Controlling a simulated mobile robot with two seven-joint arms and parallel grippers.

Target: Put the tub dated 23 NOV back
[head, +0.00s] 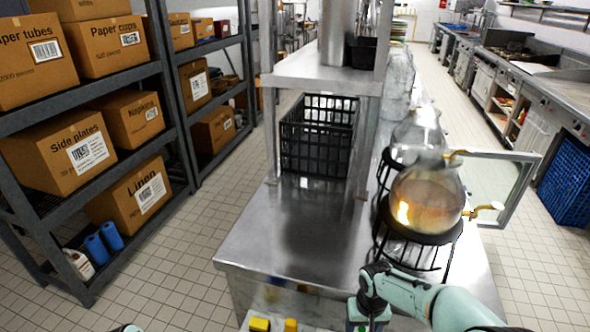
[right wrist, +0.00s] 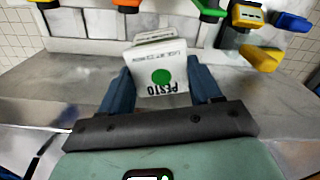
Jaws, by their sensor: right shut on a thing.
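A white tub (right wrist: 160,68) with a green dot and the word PESTO sits between the two blue fingers of my right gripper (right wrist: 160,80) in the right wrist view. The gripper is shut on it. Smaller print is on the tub, but I cannot read a date. In the head view my right arm comes in at the lower right, its gripper low in front of the steel counter (head: 290,225). My left gripper is not in view; only a small piece of my own arm shows at the bottom edge.
A black crate (head: 318,140) and glass dispensers (head: 425,200) on black stands occupy the counter. Its near left top is clear.

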